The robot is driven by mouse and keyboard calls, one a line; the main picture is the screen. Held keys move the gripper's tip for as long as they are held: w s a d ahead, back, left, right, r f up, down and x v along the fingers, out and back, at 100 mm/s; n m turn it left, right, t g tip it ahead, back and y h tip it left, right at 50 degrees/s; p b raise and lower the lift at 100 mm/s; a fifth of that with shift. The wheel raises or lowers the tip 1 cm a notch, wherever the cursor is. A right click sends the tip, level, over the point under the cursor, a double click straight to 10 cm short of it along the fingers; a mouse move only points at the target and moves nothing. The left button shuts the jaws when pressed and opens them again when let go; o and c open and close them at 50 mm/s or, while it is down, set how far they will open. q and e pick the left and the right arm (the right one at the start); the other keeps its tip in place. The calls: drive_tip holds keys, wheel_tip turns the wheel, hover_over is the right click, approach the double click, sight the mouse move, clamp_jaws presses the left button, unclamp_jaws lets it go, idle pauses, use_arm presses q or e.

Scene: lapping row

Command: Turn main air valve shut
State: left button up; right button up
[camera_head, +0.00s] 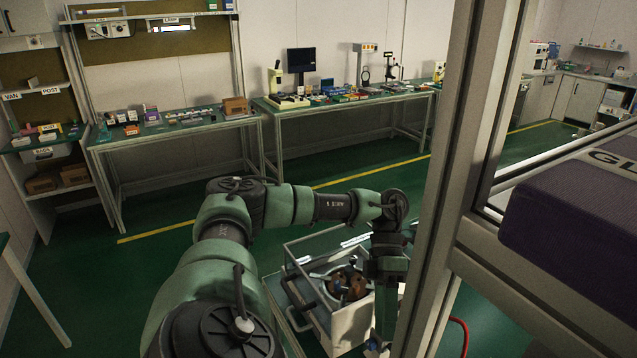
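My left arm reaches in from the lower left, and its wrist bends down in front of the grey post. My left gripper (378,346) points down at the bottom edge of the picture. Its fingertips are dark, small and partly cut off, so I cannot tell whether they are open or shut. A small blue part shows beside them, too little to name. I cannot make out the main air valve; it may be hidden behind the gripper or the post. A red hose (462,334) curves down just right of the post. My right gripper is not in view.
A grey post (452,160) stands close on the right, beside a purple box (575,215). A metal-sided lapping machine (352,332) sits under my forearm. Workbenches (340,105) line the back wall. Green floor (150,290) is clear at left.

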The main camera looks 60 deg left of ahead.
use_arm(q)
drive_tip(key=s+a+f+n+h+p, duration=0.1)
drive_tip(key=s+a+f+n+p, duration=0.1)
drive_tip(key=s+a+n, duration=0.6)
drive_tip(key=shift+s+a+f+h, duration=0.4)
drive_tip(key=shift+s+a+f, duration=0.25)
drive_tip(key=shift+f, duration=0.25)
drive_tip(key=shift+w, duration=0.1)
